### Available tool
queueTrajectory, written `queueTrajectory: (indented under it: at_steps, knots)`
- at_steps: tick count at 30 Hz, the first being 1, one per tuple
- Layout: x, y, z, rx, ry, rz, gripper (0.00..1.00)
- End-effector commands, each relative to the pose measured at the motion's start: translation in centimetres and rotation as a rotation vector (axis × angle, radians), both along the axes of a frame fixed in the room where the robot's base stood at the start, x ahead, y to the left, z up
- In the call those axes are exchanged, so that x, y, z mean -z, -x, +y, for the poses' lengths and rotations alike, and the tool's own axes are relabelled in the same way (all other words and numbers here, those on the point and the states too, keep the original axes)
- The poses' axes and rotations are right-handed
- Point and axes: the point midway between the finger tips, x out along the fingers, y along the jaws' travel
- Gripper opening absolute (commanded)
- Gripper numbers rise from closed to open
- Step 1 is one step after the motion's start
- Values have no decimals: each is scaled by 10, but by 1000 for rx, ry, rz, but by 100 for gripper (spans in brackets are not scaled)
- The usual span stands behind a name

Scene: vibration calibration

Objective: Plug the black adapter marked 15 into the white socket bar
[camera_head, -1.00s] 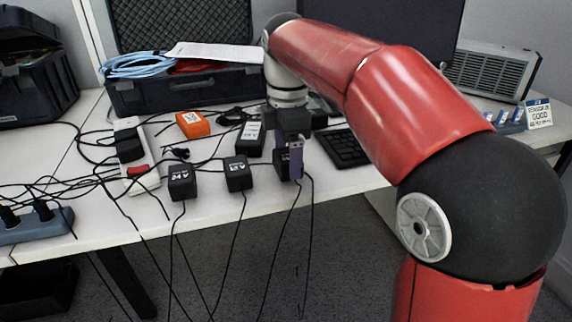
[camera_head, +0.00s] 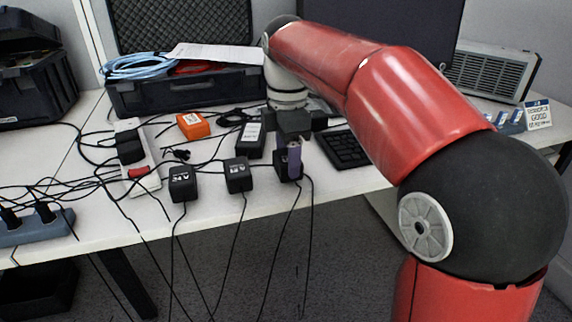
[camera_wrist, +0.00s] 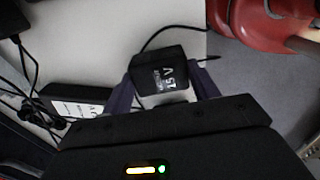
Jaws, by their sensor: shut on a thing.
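The black adapter (camera_wrist: 160,74), with "15 V" in white print, sits between the purple fingers of my gripper (camera_wrist: 164,84) in the wrist view. My gripper is shut on it. In the head view my gripper (camera_head: 290,160) is near the table's front edge, and its near finger hides much of the adapter (camera_head: 283,172). I cannot tell whether the adapter still touches the table. The white socket bar (camera_head: 151,182) lies on the table to the left, with a red switch and a black plug on it.
Two other black adapters (camera_head: 182,184) (camera_head: 238,175) stand between my gripper and the bar. An orange box (camera_head: 193,125), a black power brick (camera_head: 250,138) and a keyboard (camera_head: 342,149) lie nearby. Loose cables cross the table. A blue-grey socket strip (camera_head: 35,228) lies far left.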

Motion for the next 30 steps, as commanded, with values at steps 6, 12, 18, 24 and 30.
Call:
queueTrajectory:
  at_steps: [6, 12, 18, 24, 30]
  knots:
    - [-18, 0, 0, 0, 0, -1, 38]
    - [-31, 0, 0, 0, 0, -1, 38]
    - [-46, 0, 0, 0, 0, -1, 38]
    - [-50, 0, 0, 0, 0, -1, 38]
    - [-49, 0, 0, 2, 0, -1, 38]
